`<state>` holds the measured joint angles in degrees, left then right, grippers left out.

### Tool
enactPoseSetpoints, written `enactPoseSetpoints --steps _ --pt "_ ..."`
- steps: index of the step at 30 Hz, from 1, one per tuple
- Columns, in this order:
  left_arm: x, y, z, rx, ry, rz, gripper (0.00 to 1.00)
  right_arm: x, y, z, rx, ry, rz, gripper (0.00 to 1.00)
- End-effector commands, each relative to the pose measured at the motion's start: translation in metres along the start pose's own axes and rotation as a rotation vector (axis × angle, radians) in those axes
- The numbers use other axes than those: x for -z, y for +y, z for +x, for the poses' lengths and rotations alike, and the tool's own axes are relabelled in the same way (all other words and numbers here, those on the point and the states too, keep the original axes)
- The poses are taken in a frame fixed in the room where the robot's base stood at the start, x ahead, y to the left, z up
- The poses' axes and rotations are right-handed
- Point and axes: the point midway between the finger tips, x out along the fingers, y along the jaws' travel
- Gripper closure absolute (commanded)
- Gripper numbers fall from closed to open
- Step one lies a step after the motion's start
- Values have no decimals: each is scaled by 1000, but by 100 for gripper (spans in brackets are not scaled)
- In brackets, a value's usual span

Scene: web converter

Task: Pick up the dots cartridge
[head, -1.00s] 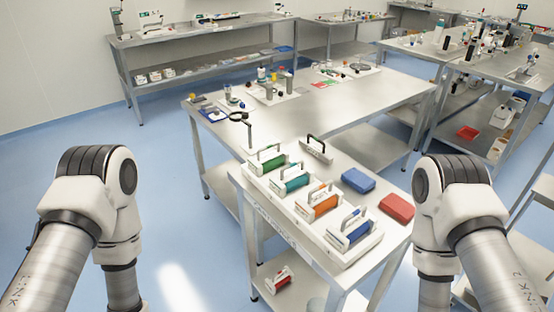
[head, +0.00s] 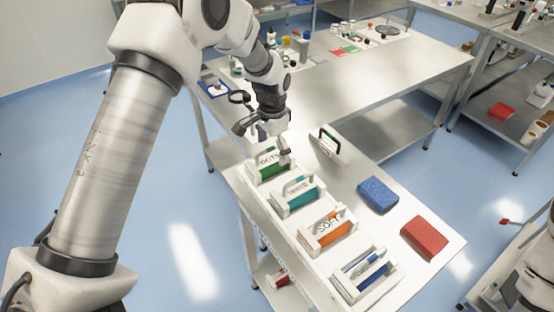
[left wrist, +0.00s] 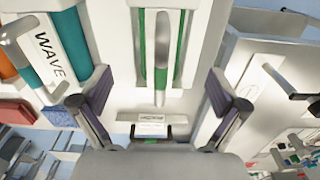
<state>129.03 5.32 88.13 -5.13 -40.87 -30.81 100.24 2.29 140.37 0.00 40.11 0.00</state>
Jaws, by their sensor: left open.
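The dots cartridge (head: 272,171), green and white with a handle and a "DOTS" label, sits in the far-left place of a white rack on the near bench. My left gripper (head: 265,143) is open just above it, partly covering its top. In the left wrist view the cartridge's green body and handle (left wrist: 162,60) show between the two spread fingers of my left gripper (left wrist: 158,95), with nothing held. My right gripper is not in view.
The teal cartridge (head: 299,196) labelled "WAVE" sits beside it, then an orange one (head: 334,234) and a blue one (head: 362,277). A handled block (head: 327,146) stands behind. Blue (head: 378,194) and red (head: 424,236) blocks lie to the right.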

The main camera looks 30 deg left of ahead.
Motion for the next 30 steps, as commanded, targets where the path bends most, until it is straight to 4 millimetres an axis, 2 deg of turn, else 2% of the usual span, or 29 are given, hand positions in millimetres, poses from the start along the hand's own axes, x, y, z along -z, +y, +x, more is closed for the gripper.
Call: enactPoseSetpoints --steps 3,7,14,17,21,22,30 --pt "-2 -1 16 -3 -4 -1 2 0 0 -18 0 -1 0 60" --pt "-2 -2 39 -1 -1 -1 2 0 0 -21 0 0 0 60" --pt "-1 -2 45 -1 1 -1 2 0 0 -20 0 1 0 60" --pt "-1 -2 45 -1 0 -1 34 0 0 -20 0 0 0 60" --pt "-1 -2 45 -1 0 -1 84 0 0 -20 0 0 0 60" --pt "-2 -2 45 -1 0 -1 89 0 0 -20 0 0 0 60" --pt "-1 -2 44 -1 0 -1 89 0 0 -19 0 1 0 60"
